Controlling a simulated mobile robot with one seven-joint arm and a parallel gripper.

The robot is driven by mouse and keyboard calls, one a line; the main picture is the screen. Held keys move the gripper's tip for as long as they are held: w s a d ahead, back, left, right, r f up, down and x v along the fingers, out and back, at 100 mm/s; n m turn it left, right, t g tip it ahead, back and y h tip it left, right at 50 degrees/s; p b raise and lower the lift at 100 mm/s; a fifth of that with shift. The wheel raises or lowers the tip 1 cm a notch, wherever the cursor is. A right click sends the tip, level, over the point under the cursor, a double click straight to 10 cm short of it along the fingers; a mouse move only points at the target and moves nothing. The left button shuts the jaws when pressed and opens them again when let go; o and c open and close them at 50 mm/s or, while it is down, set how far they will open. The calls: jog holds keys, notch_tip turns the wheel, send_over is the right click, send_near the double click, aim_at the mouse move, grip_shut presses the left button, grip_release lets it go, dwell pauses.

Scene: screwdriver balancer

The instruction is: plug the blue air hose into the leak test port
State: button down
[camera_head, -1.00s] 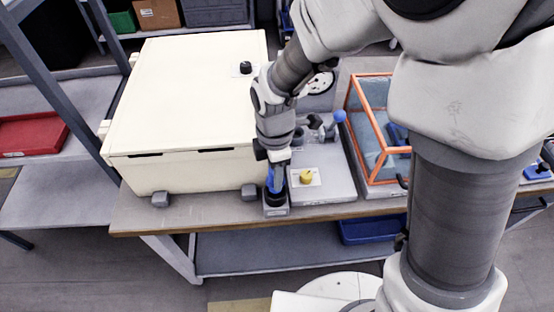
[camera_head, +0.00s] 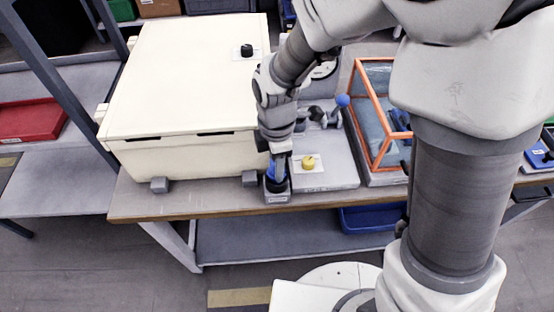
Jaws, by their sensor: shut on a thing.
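My gripper (camera_head: 277,172) points down at the front edge of the bench, between the cream box and the grey test plate. It is shut on a blue thing, which I take to be the blue air hose (camera_head: 270,170); only slivers of blue show between and beside the fingers. The held thing is at a small grey block with a dark round top (camera_head: 276,187). I cannot tell whether it touches or sits in that block. The leak test port cannot be told for certain; the grey test plate (camera_head: 335,178) carries several fittings to the right.
A large cream box (camera_head: 185,90) stands left of my gripper. A yellow knob (camera_head: 308,162) and a blue-balled lever (camera_head: 342,101) stand on the plate. An orange-framed enclosure (camera_head: 362,105) is farther right. A blue bin (camera_head: 370,219) sits under the bench.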

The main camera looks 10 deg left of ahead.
jog(key=shift+f+b, duration=0.5)
jog(key=shift+f, duration=0.2)
jog(key=shift+c, duration=2.1)
grip_release()
notch_tip(320, 180, up, 18)
jog(key=p, duration=0.2)
jog(key=shift+f+p, duration=0.25)
jog(key=shift+p, duration=0.15)
jog(key=s+d+r+m+t, duration=0.2)
jog(key=d+m, duration=0.4)
jog(key=m, duration=0.1)
jog(key=s+d+r+m+t, duration=0.1)
jog(key=s+d+r+m, duration=0.2)
jog(key=d+m, duration=0.4)
jog(key=s+d+r+m+t, duration=0.2)
jog(key=s+d+m, duration=0.1)
jog(key=d+m, duration=0.4)
jog(key=shift+r+m+t, duration=0.25)
jog(key=shift+m+t, duration=0.05)
jog(key=shift+m, duration=0.7)
